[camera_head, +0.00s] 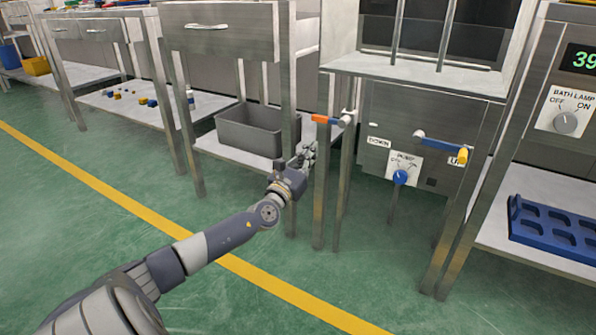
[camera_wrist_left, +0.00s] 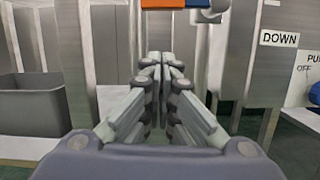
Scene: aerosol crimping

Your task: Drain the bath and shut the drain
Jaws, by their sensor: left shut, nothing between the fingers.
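The bath cabinet (camera_head: 378,98) stands right of centre with a glass-fronted tank (camera_head: 405,38) on top. A lever with an orange and blue grip (camera_head: 326,119) sticks out at its left side; part of it shows at the top of the left wrist view (camera_wrist_left: 165,4). No drain label is legible. My left gripper (camera_head: 308,152) is shut and empty, just below and left of the orange lever, apart from it. Its closed fingers fill the middle of the left wrist view (camera_wrist_left: 163,65). My right gripper is out of view.
A blue pump knob (camera_head: 400,177) sits between the levers. A DOWN label (camera_wrist_left: 279,38) is near the orange lever. Metal legs stand close to my left gripper. A grey bin (camera_head: 250,128) rests on the left shelf. A blue tray (camera_head: 555,232) lies at right. The green floor is clear.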

